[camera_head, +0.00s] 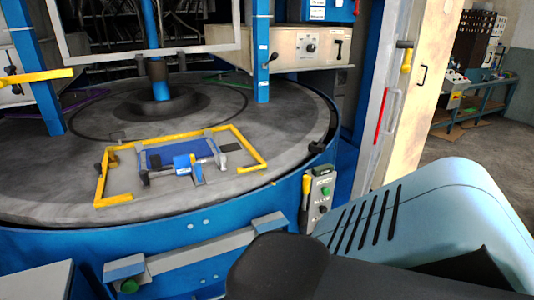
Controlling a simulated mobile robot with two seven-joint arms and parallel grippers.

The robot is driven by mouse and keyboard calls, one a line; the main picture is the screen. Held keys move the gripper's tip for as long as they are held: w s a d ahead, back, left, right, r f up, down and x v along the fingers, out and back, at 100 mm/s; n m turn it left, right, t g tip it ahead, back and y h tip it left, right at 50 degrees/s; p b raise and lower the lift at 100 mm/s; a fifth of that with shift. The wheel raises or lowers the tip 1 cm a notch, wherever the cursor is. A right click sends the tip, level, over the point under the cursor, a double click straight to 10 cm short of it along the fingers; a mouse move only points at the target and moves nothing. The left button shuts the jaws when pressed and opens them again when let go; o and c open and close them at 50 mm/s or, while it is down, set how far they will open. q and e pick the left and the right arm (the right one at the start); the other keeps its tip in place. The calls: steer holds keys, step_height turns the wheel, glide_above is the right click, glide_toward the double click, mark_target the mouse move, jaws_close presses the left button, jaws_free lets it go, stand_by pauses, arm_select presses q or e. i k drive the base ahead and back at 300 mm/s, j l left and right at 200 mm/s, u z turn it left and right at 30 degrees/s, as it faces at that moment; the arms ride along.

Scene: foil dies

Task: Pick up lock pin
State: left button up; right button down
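I cannot tell for certain which part is the lock pin. A small black fitting (317,147) sits at the right rim of the round grey table (290,115). A pin-like yellow handle (306,186) stands on the grey control box (321,195) below that rim. Another yellow handle with a dark top (406,60) is on the pale panel at the right. A blue die assembly (180,158) lies inside a yellow angled frame (151,195) on the table. Neither of my grippers is in view.
Blue posts (261,50) rise above the table. A blue housing (190,225) with a grey bar (205,248) runs along its front. A red handle (383,117) is on the right-hand post. A light blue slotted cover (430,205) fills the lower right. Grey floor (470,155) is open beyond.

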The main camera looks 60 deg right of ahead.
mark_target(306, 179)
steer(key=z, duration=1.45)
steer(key=i+l, duration=0.15)
steer(key=i, duration=0.25)
steer(key=i+l, duration=0.1)
steer(key=i, duration=0.25)
steer(key=z, duration=1.25)
